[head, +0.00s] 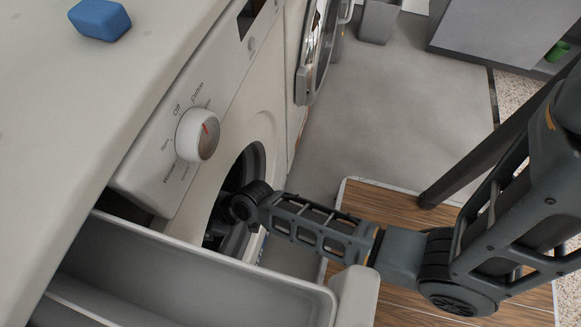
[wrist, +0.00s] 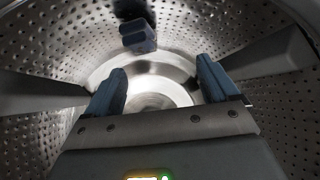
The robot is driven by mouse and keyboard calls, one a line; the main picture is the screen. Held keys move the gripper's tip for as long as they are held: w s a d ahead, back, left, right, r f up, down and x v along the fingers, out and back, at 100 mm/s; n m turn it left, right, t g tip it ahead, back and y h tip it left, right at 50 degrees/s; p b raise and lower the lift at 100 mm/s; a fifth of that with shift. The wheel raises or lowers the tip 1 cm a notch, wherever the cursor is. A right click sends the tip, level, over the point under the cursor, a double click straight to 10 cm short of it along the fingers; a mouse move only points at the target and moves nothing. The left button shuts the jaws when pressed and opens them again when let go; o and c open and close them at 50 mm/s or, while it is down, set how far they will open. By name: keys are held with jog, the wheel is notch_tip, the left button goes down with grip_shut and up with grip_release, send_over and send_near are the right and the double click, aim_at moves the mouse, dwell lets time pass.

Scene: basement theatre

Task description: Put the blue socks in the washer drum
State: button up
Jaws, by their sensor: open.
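In the head view my arm reaches through the round opening of the white washer (head: 262,135), and my gripper is hidden inside. In the wrist view my gripper (wrist: 160,78) is inside the perforated metal drum (wrist: 60,55), its two blue-grey fingers apart with nothing between them. A dark blue folded bundle, which looks like the blue socks (wrist: 138,36), shows beyond the fingers at the upper middle, apart from them. I cannot tell exactly how it rests against the drum. The socks do not show in the head view.
A pulled-out drawer (head: 200,262) juts out in front of the washer near my arm. A blue block (head: 100,18) lies on the white top. A second machine with an open round door (head: 318,45) stands beyond.

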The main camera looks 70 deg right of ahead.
jog(key=shift+m+t+h, duration=0.5)
jog(key=shift+m+h, duration=0.1)
jog(key=shift+m, duration=0.2)
jog(key=s+r, duration=0.1)
jog(key=s, duration=0.1)
jog(key=s+a+r, duration=0.1)
jog(key=s, duration=0.2)
jog(key=s+r, duration=0.1)
jog(key=s, duration=0.1)
jog(key=shift+s+a, duration=0.35)
jog(key=shift+a, duration=0.05)
jog(key=s+d+r+t, duration=0.2)
jog(key=s+d+r, duration=0.1)
jog(key=s+r, duration=0.7)
jog(key=s+d+r+m+t+h, duration=0.1)
jog(key=s+d+r+t, duration=0.1)
jog(key=s+r, duration=0.8)
notch_tip(320, 180, up, 8)
jog(key=shift+s+d+f+t, duration=0.1)
jog(key=shift+s+d+t, duration=0.25)
jog(key=shift+d, duration=0.45)
